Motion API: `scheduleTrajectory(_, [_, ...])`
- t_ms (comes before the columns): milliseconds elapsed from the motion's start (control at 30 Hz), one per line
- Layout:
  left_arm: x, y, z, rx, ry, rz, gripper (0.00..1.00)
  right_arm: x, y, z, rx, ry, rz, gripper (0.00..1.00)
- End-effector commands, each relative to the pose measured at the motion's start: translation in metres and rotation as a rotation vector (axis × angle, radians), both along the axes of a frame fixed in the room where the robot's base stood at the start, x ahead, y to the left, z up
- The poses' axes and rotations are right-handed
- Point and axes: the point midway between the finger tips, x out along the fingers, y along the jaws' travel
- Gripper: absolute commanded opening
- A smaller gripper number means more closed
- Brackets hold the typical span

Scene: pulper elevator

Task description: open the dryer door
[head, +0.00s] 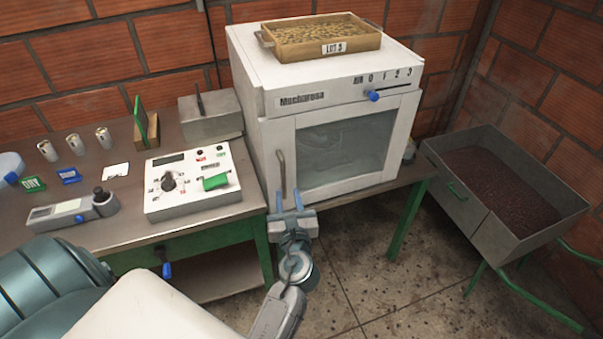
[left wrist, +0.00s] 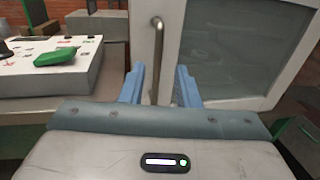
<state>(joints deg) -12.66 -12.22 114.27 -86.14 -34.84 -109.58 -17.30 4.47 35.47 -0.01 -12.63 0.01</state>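The dryer (head: 336,100) is a white box labelled Mucharosa, standing at the back on the table. Its door (head: 345,150) has a dark glass window and looks closed. A vertical metal handle (head: 281,172) is on the door's left side; it also shows in the left wrist view (left wrist: 157,55). My left gripper (head: 288,198) is at the handle's lower end. In the left wrist view its blue fingers (left wrist: 161,82) are apart, with the handle's lower part between them. I cannot tell whether they touch it. My right gripper is not in view.
A wooden tray of beans marked LOT 5 (head: 320,38) sits on the dryer. A white control box (head: 190,183) with a green switch stands left of the door. A metal bin (head: 505,190) of dark beans stands at the right. Floor is clear before the dryer.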

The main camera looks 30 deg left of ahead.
Motion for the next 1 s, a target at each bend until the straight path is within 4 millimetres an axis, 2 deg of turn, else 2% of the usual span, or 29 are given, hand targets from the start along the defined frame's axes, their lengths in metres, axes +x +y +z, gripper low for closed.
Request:
scheduleTrajectory(200, [0.026,0.020,0.004,0.003,-0.001,-0.003,0.29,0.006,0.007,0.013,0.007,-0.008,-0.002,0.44])
scheduleTrajectory(533, [0.071,0.055,0.002,-0.001,0.000,-0.003,0.29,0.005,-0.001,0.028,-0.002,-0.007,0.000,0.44])
scheduleTrajectory(700, [0.081,0.063,0.000,-0.004,0.000,-0.002,0.29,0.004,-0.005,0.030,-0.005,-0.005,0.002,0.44])
scheduleTrajectory(1000, [0.082,0.064,-0.001,-0.005,0.000,-0.002,0.29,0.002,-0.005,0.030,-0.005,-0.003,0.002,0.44])
